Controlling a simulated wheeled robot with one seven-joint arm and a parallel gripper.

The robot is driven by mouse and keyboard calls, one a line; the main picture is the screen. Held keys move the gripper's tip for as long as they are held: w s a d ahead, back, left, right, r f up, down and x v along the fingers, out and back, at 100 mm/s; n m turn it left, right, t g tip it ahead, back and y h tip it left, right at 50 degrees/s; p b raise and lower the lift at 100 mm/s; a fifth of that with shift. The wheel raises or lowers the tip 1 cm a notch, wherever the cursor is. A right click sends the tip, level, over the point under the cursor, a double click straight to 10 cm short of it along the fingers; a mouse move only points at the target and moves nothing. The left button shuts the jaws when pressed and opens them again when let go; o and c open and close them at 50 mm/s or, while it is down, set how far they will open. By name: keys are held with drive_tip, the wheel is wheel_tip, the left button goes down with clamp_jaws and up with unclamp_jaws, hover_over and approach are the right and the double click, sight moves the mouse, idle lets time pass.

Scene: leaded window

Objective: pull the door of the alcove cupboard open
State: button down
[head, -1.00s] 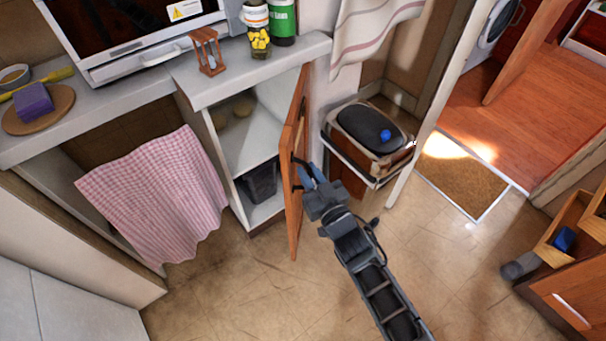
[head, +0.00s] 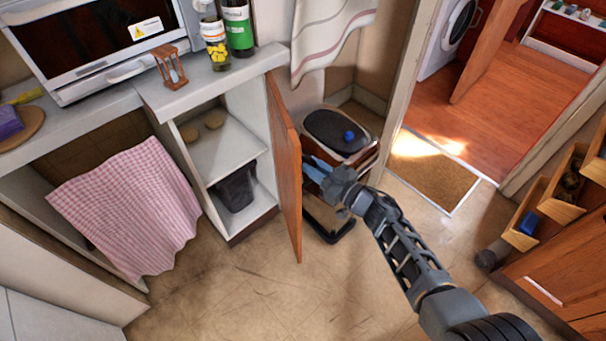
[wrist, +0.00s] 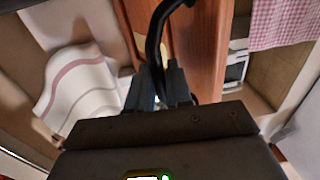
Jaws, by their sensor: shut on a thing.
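The cupboard door (head: 286,165) is a wooden panel and stands swung out, seen nearly edge-on in the head view. The cupboard (head: 228,150) behind it shows white shelves with round items above and a dark bin below. My gripper (head: 312,170) is at the outer face of the door. In the wrist view my gripper (wrist: 160,92) is shut on the dark curved door handle (wrist: 155,45), with the wooden door (wrist: 200,50) beyond it. In the head view the handle is mostly hidden by the door and fingers.
A lidded pedal bin (head: 338,132) stands close behind my gripper. A pink checked cloth (head: 130,205) hangs left of the cupboard. The floor (head: 240,290) in front is clear. Open drawers (head: 550,200) jut out at right.

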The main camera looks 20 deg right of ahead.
drive_tip(key=w+d+n+g+y+b, duration=0.2)
drive_tip(key=d+n+g+y+b, duration=0.1)
drive_tip(key=d, duration=0.4)
drive_tip(key=shift+w+y, duration=0.15)
drive_tip(key=shift+y, duration=0.15)
drive_tip(key=shift+r, duration=0.1)
drive_tip(key=c, duration=1.2)
unclamp_jaws()
drive_tip(key=p+v, duration=0.1)
drive_tip(key=v, duration=0.6)
drive_tip(key=shift+s+d, duration=0.2)
drive_tip(key=shift+d, duration=0.1)
